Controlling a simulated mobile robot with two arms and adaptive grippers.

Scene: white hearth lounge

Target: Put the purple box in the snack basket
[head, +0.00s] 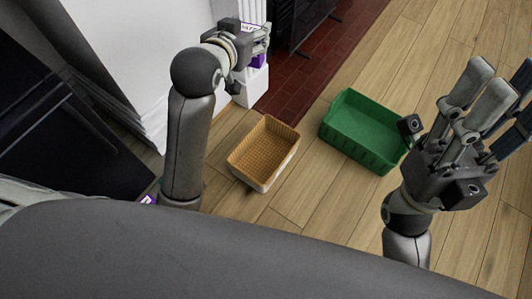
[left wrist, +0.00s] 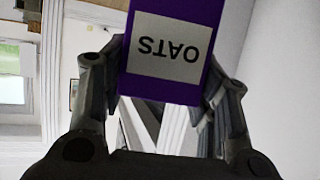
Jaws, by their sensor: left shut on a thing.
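The purple box (left wrist: 165,86) carries a white OATS label, upside down in the left wrist view, and sits between the fingers of my left gripper. My left gripper (head: 257,38) is shut on it near the white wall in the head view, where only a little of the purple box (head: 258,60) shows. The tan woven basket (head: 263,178), which looks like the snack basket, stands on the wooden floor below and nearer than the left gripper. It looks empty. My right gripper (head: 487,105) is open and empty at the right.
A green crate (head: 362,160), apparently empty, stands right of the woven basket. Dark red tiles (head: 300,88) and a black hearth screen (head: 300,22) lie at the back. A small purple and white thing (head: 148,199) shows partly beside my left arm. Wooden floor is clear around the containers.

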